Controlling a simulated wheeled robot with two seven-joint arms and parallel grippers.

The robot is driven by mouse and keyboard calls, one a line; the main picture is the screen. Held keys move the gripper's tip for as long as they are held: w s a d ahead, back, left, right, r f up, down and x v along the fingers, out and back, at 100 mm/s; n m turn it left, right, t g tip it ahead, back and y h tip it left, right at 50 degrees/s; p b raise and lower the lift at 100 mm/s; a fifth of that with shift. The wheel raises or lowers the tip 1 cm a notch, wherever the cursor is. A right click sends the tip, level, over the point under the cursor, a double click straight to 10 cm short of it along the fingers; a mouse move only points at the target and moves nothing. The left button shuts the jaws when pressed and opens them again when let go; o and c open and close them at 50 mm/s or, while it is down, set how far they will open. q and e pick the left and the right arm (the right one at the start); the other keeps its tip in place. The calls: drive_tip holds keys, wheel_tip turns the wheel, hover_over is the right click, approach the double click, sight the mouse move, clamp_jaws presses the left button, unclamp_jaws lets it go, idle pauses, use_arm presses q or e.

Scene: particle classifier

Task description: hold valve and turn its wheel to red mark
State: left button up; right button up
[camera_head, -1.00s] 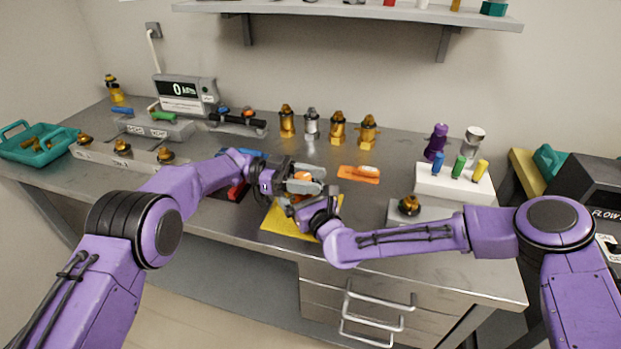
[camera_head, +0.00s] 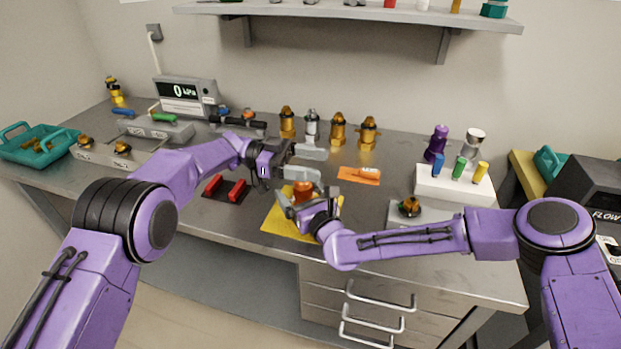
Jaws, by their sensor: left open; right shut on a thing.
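A valve (camera_head: 303,191) with an orange-brown top shows between the fingers of my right gripper (camera_head: 305,202), above the yellow mat (camera_head: 275,224). My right gripper is shut on it, and its fingers hide the valve's lower part. My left gripper (camera_head: 312,163) is open and empty, just behind and above the valve, with its two fingers pointing right. The valve's wheel and any red mark on it are too small to tell apart.
A dark pad with red blocks (camera_head: 237,190) lies left of the mat. An orange tool on an orange card (camera_head: 369,174) lies to the right. Several brass valves (camera_head: 338,131) stand behind. A grey block with a brass part (camera_head: 409,208) and a white rack (camera_head: 455,187) stand at right.

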use_arm(q)
wheel_tip(320, 180, up, 5)
drive_tip(key=shift+r, duration=0.1)
use_arm(e)
drive_tip(key=o, duration=1.3)
drive_tip(key=shift+s, duration=0.1)
